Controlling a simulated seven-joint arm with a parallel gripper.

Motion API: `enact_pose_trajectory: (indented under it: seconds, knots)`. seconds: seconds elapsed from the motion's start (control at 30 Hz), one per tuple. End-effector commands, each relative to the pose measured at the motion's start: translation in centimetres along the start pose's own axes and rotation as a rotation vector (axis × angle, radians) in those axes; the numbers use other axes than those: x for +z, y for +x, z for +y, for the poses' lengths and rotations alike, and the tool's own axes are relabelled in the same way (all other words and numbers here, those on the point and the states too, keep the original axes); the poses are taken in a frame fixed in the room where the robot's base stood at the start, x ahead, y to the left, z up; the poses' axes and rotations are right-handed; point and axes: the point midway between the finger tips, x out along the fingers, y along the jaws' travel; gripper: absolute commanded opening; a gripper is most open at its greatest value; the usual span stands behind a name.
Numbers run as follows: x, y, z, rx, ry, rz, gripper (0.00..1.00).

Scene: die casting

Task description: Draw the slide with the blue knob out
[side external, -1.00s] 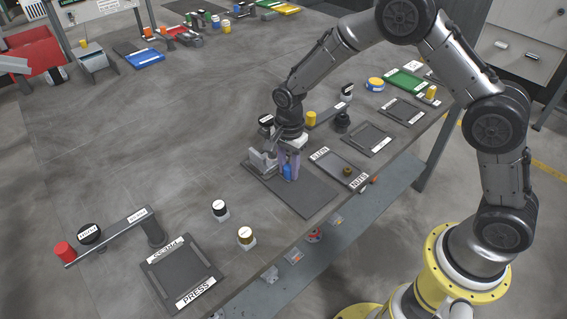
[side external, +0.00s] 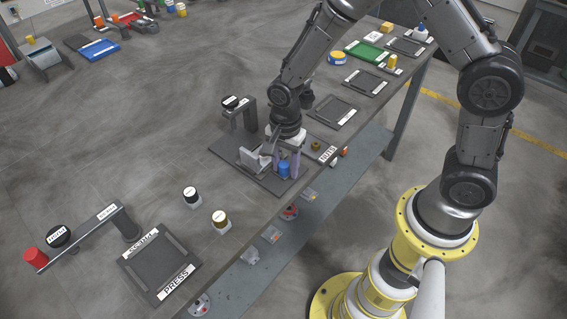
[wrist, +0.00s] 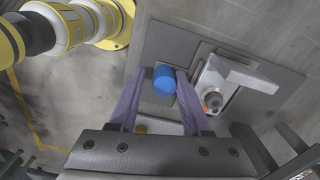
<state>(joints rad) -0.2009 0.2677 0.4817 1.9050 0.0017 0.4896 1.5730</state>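A blue knob (side external: 284,169) stands near the front edge of a dark grey plate (side external: 227,150). A light grey slide block (side external: 250,159) lies on the plate to the knob's left. In the wrist view the blue knob (wrist: 163,80) is between two purple fingers, and the block (wrist: 235,75) is to its right. My gripper (side external: 281,170) points down with its fingers on both sides of the knob. A gap shows on the knob's left; the right finger looks close to it, and contact is unclear. The knob's stem and lower part are hidden.
The PRESS tray (side external: 158,265) and a red-ended lever (side external: 35,258) are at the lower left. The NUTS tray (side external: 328,153) is close on the right.

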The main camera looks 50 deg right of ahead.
Motion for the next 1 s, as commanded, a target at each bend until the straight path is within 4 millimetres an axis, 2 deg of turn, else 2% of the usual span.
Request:
enact_pose_trajectory:
  seconds: [0.17,0.33,0.8,1.0]
  knots:
    - [0.0,0.0,0.0,0.0,0.0,0.0,0.47]
    - [-0.1,-1.3,-0.1,-0.003,0.0,0.001,0.47]
    - [0.0,-10.8,-0.1,-0.006,0.0,0.0,0.47]
    - [0.0,-13.2,-0.1,-0.002,0.0,0.0,0.47]
